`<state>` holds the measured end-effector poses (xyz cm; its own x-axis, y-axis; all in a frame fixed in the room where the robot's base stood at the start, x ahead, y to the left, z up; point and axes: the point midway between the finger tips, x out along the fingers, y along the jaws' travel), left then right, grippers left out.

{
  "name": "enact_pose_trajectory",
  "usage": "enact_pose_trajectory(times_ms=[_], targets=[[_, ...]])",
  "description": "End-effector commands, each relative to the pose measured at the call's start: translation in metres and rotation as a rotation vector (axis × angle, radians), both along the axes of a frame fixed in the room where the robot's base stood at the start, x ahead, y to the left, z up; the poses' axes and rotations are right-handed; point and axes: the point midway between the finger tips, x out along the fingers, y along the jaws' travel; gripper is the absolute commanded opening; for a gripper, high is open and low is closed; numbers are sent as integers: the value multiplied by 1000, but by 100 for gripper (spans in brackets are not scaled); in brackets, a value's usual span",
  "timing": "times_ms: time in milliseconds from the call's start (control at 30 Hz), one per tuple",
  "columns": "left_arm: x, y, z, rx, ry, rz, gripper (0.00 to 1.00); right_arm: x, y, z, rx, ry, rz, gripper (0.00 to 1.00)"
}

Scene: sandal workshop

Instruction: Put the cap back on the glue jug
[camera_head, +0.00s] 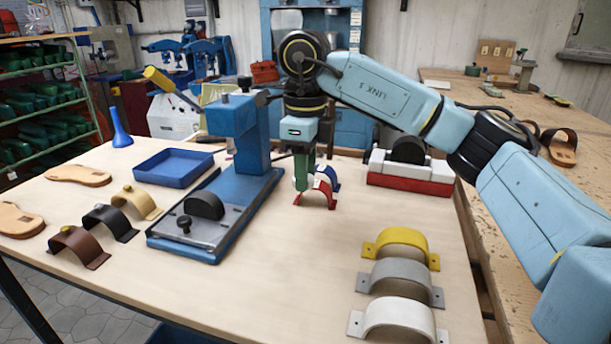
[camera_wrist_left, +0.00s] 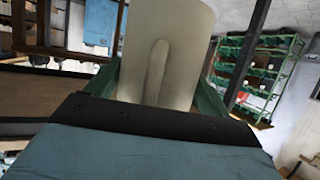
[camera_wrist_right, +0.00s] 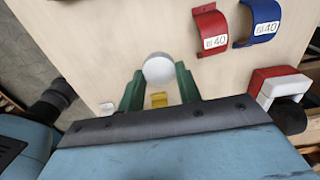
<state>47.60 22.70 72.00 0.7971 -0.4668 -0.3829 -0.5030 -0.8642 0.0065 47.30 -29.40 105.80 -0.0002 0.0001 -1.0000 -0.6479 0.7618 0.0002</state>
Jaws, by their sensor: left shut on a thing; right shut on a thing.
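The cream jug (camera_wrist_left: 182,28), with a raised handle-like ridge down its near side, fills the top middle of the left wrist view. My left gripper (camera_wrist_left: 163,85) is shut on it, with a green finger on each side. The jug's mouth is out of view. My right gripper (camera_wrist_right: 158,82) is shut on a round white cap (camera_wrist_right: 158,68), held at the fingertips above the bench. The jug and left gripper are not in the head view.
The red strap (camera_wrist_right: 210,30) and blue strap (camera_wrist_right: 260,22) lie close by the right gripper. A blue press (camera_head: 240,135) and blue tray (camera_head: 173,167) stand left; a red-white block (camera_head: 410,175) stands right. Yellow, grey and white straps lie in front. The bench's front middle is clear.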

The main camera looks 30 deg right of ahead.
Motion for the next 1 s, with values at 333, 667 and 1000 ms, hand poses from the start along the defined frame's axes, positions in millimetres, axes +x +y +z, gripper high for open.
enact_pose_trajectory(times_ms=[333, 667, 1000], targets=[[0, 0, 2, -2, -3, 0, 49, 0, 0, 5, 0, 0, 0, 10], [1, 0, 2, -2, -3, 0, 73, 0, 0, 5, 0, 0, 0, 10], [0, 0, 2, -2, -3, 0, 40, 0, 0, 5, 0, 0, 0, 10]])
